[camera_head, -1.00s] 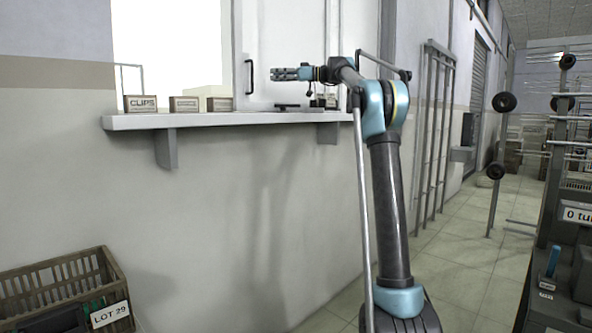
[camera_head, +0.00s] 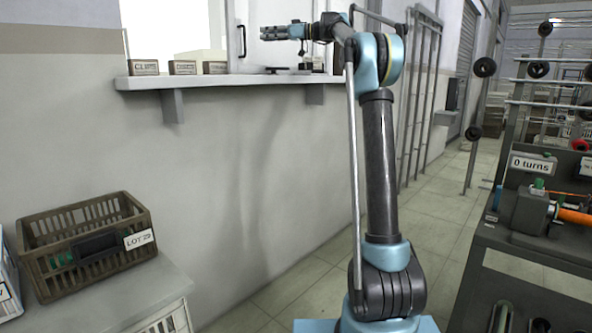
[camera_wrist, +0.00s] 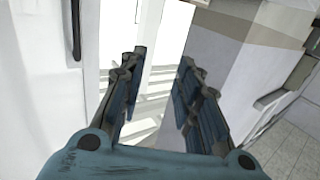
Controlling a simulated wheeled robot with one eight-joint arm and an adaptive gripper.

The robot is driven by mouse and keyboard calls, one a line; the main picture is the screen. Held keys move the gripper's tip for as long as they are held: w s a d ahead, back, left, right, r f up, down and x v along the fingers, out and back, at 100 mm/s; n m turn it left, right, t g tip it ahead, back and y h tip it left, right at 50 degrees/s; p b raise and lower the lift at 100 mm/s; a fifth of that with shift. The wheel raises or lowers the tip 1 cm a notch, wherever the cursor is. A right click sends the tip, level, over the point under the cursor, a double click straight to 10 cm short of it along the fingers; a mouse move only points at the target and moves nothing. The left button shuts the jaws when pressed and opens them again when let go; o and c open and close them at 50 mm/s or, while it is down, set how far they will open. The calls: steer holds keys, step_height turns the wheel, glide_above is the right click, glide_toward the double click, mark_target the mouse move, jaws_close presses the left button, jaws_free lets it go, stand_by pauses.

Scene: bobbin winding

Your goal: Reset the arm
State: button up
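My gripper (camera_head: 274,32) is at the end of my raised arm, level and pointing left in the head view, a little above the wall ledge (camera_head: 221,83). In the wrist view my gripper (camera_wrist: 160,78) has its two dark blue fingers standing apart, with nothing between them. Beyond the fingers are the bright window opening and pale wall surfaces. My arm stands upright in the middle of the head view.
Small boxes (camera_head: 183,68) stand on the ledge. A brown crate marked LOT 29 (camera_head: 136,240) sits on a cabinet at lower left. A winding machine with a "0 turns" sign (camera_head: 533,164) stands at right. Floor (camera_head: 425,212) is clear between wall and machine.

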steer(key=s+d+f+m+h, duration=0.5)
steer(key=s+d+f, duration=0.5)
steer(key=s+f, duration=0.8)
steer(key=s+d+f+m+h, duration=0.5)
steer(key=s+d+f, duration=0.5)
steer(key=s+f, duration=0.9)
steer(key=s+d+f+m+h, duration=0.5)
steer(key=s+f, duration=1.3)
steer(key=f, duration=1)
steer(key=d+h, duration=0.2)
steer(key=d, duration=0.2)
steer(key=shift+s+d+f+m, duration=0.2)
steer(key=shift+s+d+m, duration=0.05)
steer(key=shift+d+m, duration=0.15)
steer(key=shift+w+f, duration=0.2)
steer(key=shift+w, duration=0.25)
